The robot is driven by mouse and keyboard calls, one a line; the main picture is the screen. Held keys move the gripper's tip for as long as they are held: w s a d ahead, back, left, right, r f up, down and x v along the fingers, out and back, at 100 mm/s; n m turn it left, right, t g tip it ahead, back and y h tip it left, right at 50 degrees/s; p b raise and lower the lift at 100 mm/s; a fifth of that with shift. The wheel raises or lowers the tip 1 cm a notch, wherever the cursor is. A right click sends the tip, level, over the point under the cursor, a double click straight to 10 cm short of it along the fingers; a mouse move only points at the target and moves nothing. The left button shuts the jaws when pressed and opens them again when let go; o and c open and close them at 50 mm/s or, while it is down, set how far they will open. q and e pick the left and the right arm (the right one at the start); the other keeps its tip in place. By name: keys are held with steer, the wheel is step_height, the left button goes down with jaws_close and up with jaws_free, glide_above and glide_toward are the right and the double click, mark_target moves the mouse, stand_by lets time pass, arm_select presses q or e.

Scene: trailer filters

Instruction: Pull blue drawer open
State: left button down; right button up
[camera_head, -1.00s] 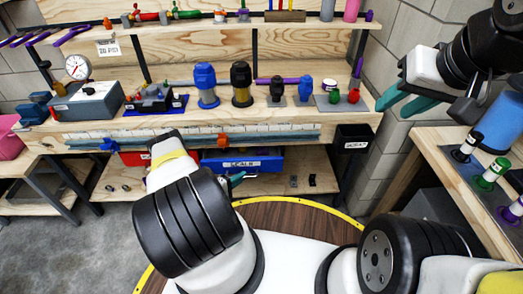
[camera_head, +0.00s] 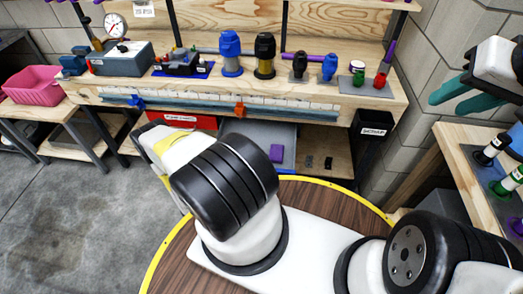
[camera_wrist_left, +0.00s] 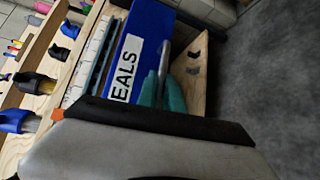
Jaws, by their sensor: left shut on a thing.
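The blue drawer (camera_wrist_left: 150,22) shows in the left wrist view, with a white label whose visible letters read "EALS". My left gripper (camera_wrist_left: 160,91) is at its front, with teal fingers shut on a thin grey handle. In the head view, my left arm hides the blue front and my left gripper. Behind the arm, the drawer's grey inside (camera_head: 289,138) shows from above, with a purple piece (camera_head: 277,153) in it, so it stands open. My right gripper (camera_head: 448,103) is at the right, with teal fingers apart and empty, away from the drawer.
A red drawer (camera_head: 182,121) sits under the workbench (camera_head: 345,104), left of the blue one. A black bin (camera_head: 373,131) hangs at the bench's right end. A side table (camera_head: 455,165) with fittings stands at right. Open grey floor (camera_head: 75,225) lies at left.

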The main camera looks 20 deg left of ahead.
arm_select(q)
steer(key=shift+s, duration=0.45)
steer(key=c, duration=1.5)
jaws_free()
steer(key=v, duration=0.7)
steer(key=shift+s+a, duration=0.1)
steer(key=shift+s, duration=0.25)
